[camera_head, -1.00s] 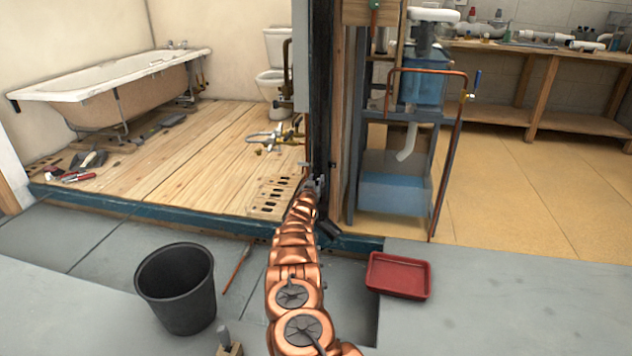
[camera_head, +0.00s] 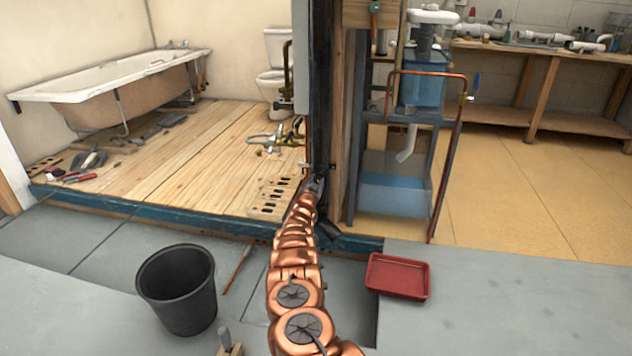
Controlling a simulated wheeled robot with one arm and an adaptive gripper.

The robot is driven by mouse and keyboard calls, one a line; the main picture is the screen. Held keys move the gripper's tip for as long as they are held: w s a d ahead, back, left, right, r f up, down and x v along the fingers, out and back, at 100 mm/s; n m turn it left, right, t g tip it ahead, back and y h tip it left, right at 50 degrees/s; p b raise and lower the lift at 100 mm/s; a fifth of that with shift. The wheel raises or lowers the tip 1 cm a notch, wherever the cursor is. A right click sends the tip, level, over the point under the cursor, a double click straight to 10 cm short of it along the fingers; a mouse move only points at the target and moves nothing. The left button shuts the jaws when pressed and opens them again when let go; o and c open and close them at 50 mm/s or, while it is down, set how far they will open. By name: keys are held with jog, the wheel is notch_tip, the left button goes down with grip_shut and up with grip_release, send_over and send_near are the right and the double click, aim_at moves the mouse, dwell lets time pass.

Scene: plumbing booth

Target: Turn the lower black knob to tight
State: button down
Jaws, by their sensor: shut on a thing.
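My copper-coloured arm reaches away from me to the dark upright post (camera_head: 322,95) at the edge of the bathroom floor. My gripper (camera_head: 317,183) is small and grey at the arm's far end, low against this post. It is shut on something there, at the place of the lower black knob. The knob itself cannot be made out, being dark on dark and covered by the gripper. How far it is turned does not show.
A black bucket (camera_head: 177,290) stands on the grey floor left of my arm, and a red tray (camera_head: 398,276) lies to its right. A blue metal frame with a water tank (camera_head: 395,193) stands just right of the post. Brass pipework (camera_head: 285,137) is to the left.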

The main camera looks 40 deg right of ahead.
jog(key=m+p, duration=0.2)
jog(key=m, duration=0.3)
jog(key=shift+r+m, duration=0.1)
jog(key=shift+m, duration=0.3)
jog(key=m+p, duration=0.1)
jog(key=m, duration=0.2)
jog(key=shift+r+p, duration=0.1)
jog(key=shift+p, duration=0.3)
jog(key=shift+w+a+m+p, duration=0.1)
jog(key=shift+m+p, duration=0.55)
jog(key=shift+m, duration=0.65)
jog(key=c, duration=0.8)
grip_release()
jog(key=shift+a+f, duration=0.15)
jog(key=shift+f, duration=0.05)
